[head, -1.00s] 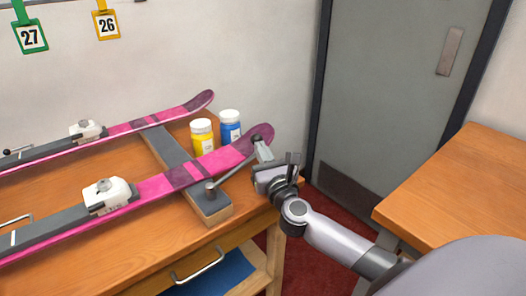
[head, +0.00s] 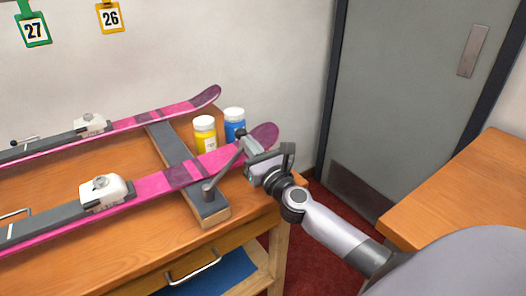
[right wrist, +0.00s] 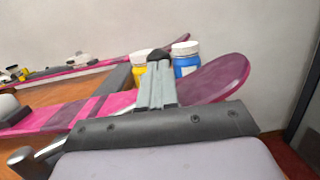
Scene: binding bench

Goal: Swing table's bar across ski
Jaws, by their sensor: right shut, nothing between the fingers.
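The table's bar (head: 224,172) is a thin grey rod on a short post (head: 208,190) at the near end of a grey-topped crosspiece. It slants up and right, and its far end overlaps the near pink ski (head: 155,184) towards its tip. My right gripper (head: 246,143) is shut and empty beside the bar's far end, over the ski's front part. Whether fingers and bar touch is unclear. In the right wrist view the shut fingers (right wrist: 156,85) point at the ski, and part of the bar (right wrist: 48,150) shows lower left. My left gripper is out of view.
A yellow jar (head: 204,134) and a blue jar (head: 234,124) stand just behind the near ski's front. A second pink ski (head: 150,122) lies farther back. Another wooden table (head: 470,190) stands at right, and a grey door (head: 410,100) behind.

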